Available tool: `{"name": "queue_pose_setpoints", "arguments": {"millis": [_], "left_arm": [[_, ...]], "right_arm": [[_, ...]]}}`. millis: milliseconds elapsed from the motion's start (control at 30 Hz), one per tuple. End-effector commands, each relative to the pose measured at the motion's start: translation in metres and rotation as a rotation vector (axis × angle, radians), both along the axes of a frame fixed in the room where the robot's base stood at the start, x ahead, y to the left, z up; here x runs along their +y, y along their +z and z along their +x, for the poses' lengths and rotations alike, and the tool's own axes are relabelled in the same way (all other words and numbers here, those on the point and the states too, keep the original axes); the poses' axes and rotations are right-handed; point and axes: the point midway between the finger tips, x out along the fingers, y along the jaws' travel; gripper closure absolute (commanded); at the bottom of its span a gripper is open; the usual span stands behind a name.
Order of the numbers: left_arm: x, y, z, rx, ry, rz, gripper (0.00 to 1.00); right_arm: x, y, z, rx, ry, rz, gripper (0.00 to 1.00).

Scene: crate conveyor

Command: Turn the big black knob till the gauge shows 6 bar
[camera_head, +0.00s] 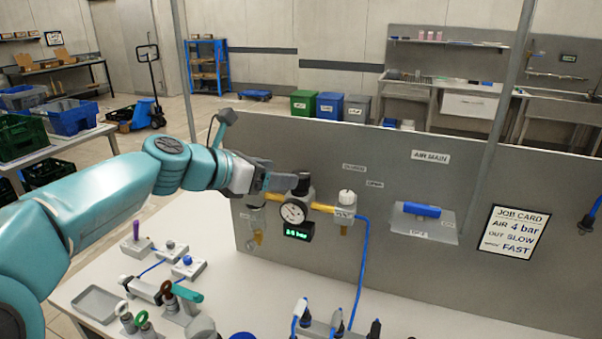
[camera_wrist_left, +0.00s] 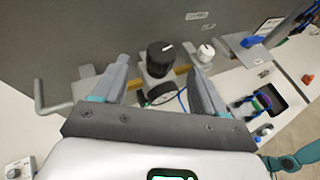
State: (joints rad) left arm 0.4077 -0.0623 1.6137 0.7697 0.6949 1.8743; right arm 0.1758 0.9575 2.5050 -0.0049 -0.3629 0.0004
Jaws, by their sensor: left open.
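The big black knob (camera_head: 301,184) sits on top of the regulator on the grey panel. Below it are a round dial gauge (camera_head: 294,211) and a green digital display (camera_head: 297,231) that ends in "bar"; its digits are too small to read surely. My left gripper (camera_head: 279,183) is open at the knob, reaching in from the left. In the left wrist view the knob (camera_wrist_left: 160,58) stands between the two spread fingers, with a gap showing at each side. The gauge (camera_wrist_left: 160,94) is partly hidden there by the gripper body.
A white-capped valve (camera_head: 346,198) stands close to the right of the knob on the yellow pipe. A job card (camera_head: 511,230) reads "AIR 4 bar". A blue handle (camera_head: 421,210) lies on a panel shelf. Small fittings and a tray (camera_head: 97,303) stand on the white bench.

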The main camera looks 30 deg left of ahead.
Motion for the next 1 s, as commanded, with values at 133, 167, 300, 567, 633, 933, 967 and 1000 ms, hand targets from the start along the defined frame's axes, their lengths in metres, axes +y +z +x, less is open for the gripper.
{"name": "queue_pose_setpoints", "arguments": {"millis": [133,167,300,567,633,933,967,1000], "left_arm": [[-0.011,-0.013,0.031,0.001,-0.005,-0.002,0.28],[-0.012,-0.015,0.036,0.001,-0.003,-0.001,0.28],[-0.017,-0.022,0.055,0.0,-0.003,-0.001,0.28],[-0.02,-0.027,0.068,-0.001,-0.001,0.0,0.28],[-0.02,-0.027,0.068,-0.001,-0.001,0.0,0.28],[-0.02,-0.027,0.067,-0.001,0.0,0.001,0.8],[-0.02,-0.027,0.067,-0.001,0.0,0.001,0.8],[-0.02,-0.027,0.067,-0.001,-0.001,0.0,0.8]], "right_arm": [[0.0,0.002,0.0,0.0,0.0,0.0,0.57],[0.0,0.003,0.0,0.0,0.0,0.0,0.57],[0.0,0.004,0.0,0.0,0.0,0.0,0.57],[0.0,0.004,0.0,0.0,0.0,0.0,0.57],[0.0,0.004,0.0,0.0,0.0,0.0,0.57],[0.0,0.004,0.0,0.0,0.0,0.0,0.57],[0.0,0.004,0.0,0.0,0.0,0.0,0.57],[0.0,0.004,0.0,0.0,0.0,0.0,0.57]]}}
